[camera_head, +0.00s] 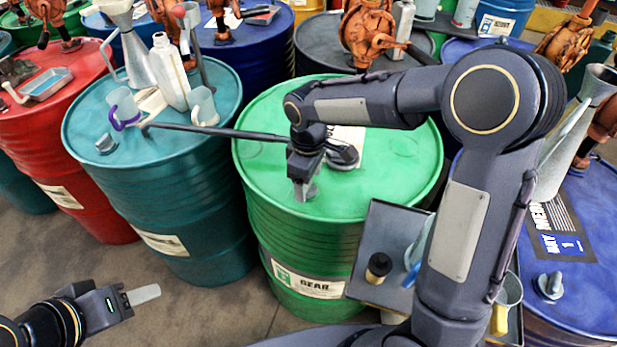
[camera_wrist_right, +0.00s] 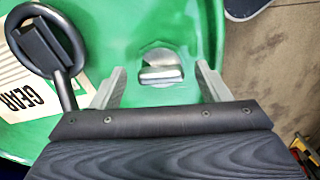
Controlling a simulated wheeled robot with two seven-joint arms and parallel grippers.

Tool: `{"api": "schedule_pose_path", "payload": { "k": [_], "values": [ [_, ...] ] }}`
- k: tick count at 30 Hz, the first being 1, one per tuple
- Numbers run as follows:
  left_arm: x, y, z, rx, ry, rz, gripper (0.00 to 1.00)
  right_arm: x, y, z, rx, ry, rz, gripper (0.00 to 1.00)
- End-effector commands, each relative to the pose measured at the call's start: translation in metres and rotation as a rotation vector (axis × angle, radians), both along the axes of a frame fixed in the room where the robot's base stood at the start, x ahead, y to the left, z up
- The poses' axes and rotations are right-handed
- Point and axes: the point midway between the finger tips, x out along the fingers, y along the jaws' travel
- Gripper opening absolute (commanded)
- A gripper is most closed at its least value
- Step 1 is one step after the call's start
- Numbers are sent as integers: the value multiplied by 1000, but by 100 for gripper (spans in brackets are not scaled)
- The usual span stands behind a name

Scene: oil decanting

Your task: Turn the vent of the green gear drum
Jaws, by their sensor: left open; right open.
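The green gear drum (camera_head: 410,165) stands in the middle of the head view, with a GEAR label on its side. Its vent (camera_wrist_right: 162,74), a silver-grey fitting with a raised bar, shows on the green lid in the right wrist view. My right gripper (camera_head: 304,190) points down over the front part of the lid. In the wrist view its two fingers (camera_wrist_right: 160,84) are apart, one on each side of the vent, with gaps to it. In the head view the gripper largely hides the vent. My left gripper (camera_head: 142,294) is open and empty, low at the left.
A long dark bar (camera_head: 215,132) reaches from the teal drum (camera_head: 170,215) to the right gripper area. A grey tray (camera_head: 385,225) with a small jar (camera_head: 378,267) sits right of the green drum.

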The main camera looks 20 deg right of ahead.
Motion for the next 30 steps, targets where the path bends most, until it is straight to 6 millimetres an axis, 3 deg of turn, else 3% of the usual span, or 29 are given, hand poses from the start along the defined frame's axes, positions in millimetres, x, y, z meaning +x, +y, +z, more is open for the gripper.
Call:
{"api": "schedule_pose_path", "payload": {
  "k": [5, 12, 18, 30],
  "values": [
    [0, 0, 0, 0, 0, 0, 49, 1, 0, 11, 0, -3, 0, 69],
    [0, 0, 0, 0, 0, 0, 49, 1, 0, 52, 2, -4, 0, 69],
    [0, 0, 0, 0, 0, 0, 49, 1, 0, 75, 2, -3, 0, 69],
    [0, 0, 1, 0, 0, 0, 49, 0, 0, 78, 0, 0, 0, 69]
  ]
}}
